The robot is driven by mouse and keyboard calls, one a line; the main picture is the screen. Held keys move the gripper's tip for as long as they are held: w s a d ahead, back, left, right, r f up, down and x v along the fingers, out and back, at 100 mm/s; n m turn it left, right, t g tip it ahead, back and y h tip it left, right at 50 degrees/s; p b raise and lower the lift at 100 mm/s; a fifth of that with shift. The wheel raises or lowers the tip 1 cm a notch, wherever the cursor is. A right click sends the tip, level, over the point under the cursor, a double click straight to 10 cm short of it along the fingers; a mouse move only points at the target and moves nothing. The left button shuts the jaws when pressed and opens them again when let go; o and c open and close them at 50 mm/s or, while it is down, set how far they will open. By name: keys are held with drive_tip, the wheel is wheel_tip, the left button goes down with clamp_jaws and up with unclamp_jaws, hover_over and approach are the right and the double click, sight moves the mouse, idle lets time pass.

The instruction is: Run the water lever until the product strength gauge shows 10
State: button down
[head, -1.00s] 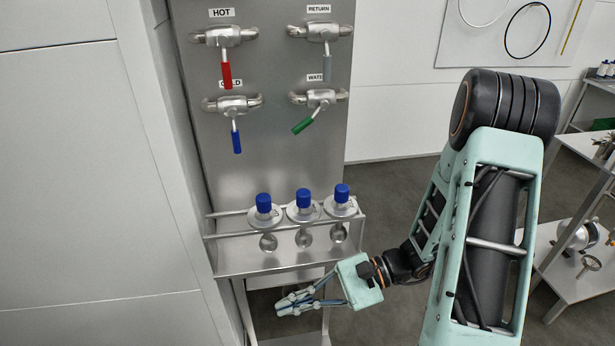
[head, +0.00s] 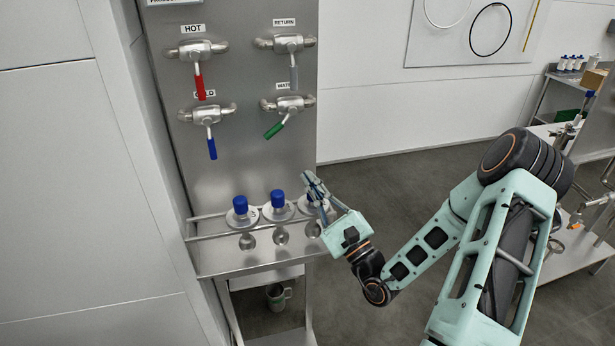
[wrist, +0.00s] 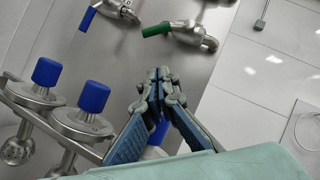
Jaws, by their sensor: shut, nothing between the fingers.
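The water lever has a green handle (head: 274,130) under the WATER label (head: 287,86), at the lower right of the valve panel. The handle slants down to the left from its valve body. The green handle also shows near the top of the wrist view (wrist: 158,29). My gripper (head: 310,177) is shut and empty, below and right of that lever and apart from it. It is in front of the rightmost blue-capped fitting, which it partly hides. Its closed fingertips (wrist: 162,76) point toward the panel in the wrist view. No product strength gauge reading is visible; only a cut-off sign shows at the top edge.
The red HOT (head: 200,86), blue COLD (head: 212,148) and grey RETURN (head: 294,77) levers surround the green one. Blue-capped fittings (head: 240,206) stand in a railed shelf (head: 262,268) below. A mug (head: 277,297) sits underneath. Open floor lies right of the panel.

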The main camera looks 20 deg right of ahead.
sight(281, 124)
drive_tip(key=w+a+r+p, duration=0.2)
drive_tip(key=w+a+r, duration=0.2)
drive_tip(key=w+r, duration=0.2)
drive_tip(key=shift+w+a+r, duration=0.2)
drive_tip(key=shift+w+a, duration=0.15)
drive_tip(key=shift+a, duration=0.05)
drive_tip(key=shift+m, duration=0.3)
drive_tip(key=shift+a+h+p, duration=0.15)
drive_tip(key=shift+h+p, duration=0.15)
